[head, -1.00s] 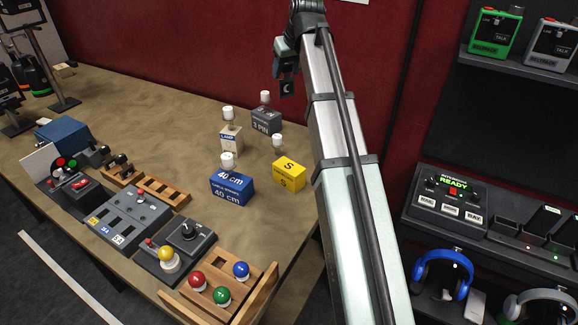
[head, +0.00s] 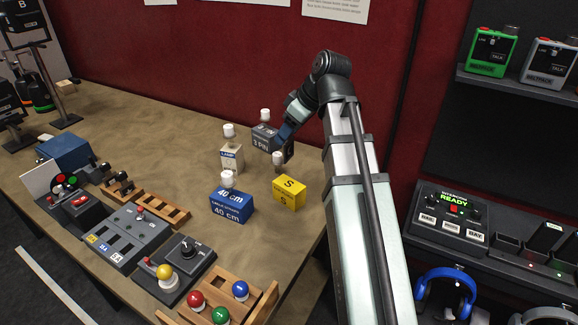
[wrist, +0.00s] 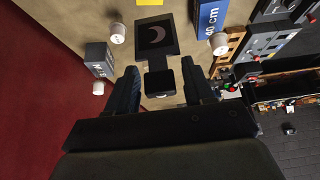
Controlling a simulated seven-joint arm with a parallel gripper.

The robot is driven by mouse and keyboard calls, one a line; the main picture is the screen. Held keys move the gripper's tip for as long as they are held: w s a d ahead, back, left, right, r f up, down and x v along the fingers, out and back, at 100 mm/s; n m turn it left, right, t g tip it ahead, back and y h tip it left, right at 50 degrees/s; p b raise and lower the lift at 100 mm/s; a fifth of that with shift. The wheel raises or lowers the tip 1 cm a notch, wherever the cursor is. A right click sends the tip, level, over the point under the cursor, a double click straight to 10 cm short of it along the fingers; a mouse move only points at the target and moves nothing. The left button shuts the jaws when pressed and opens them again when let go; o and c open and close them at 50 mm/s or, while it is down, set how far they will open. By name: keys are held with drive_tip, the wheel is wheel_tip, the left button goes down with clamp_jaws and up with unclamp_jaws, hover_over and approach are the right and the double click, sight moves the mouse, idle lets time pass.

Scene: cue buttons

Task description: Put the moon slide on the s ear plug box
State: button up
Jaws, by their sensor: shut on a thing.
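The dark moon slide (wrist: 157,38) carries a pale crescent. My gripper (wrist: 160,82) is shut on its handle block, with a finger at each side. In the head view the moon slide (head: 288,152) hangs below my gripper (head: 284,134), above the table, between the grey box and the yellow box. The s ear plug box (head: 289,192) is yellow, marked S, and stands nearer the camera than the slide. In the wrist view only a sliver of the yellow box (wrist: 150,2) shows at the top edge. The slide is apart from it.
A grey 3 PIN box (head: 264,138), a beige lamp box (head: 231,159) and a blue 40 cm box (head: 231,205) stand close by. White-capped posts stand by the boxes, one (head: 278,159) right behind the yellow box. Button panels and coloured balls fill the table's near left.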

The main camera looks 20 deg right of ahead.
sight(290, 157)
drive_tip(key=shift+f, duration=4.2)
drive_tip(key=shift+f, duration=0.1)
drive_tip(key=o, duration=1.1)
drive_tip(key=shift+c, duration=0.2)
drive_tip(key=v, duration=1.2)
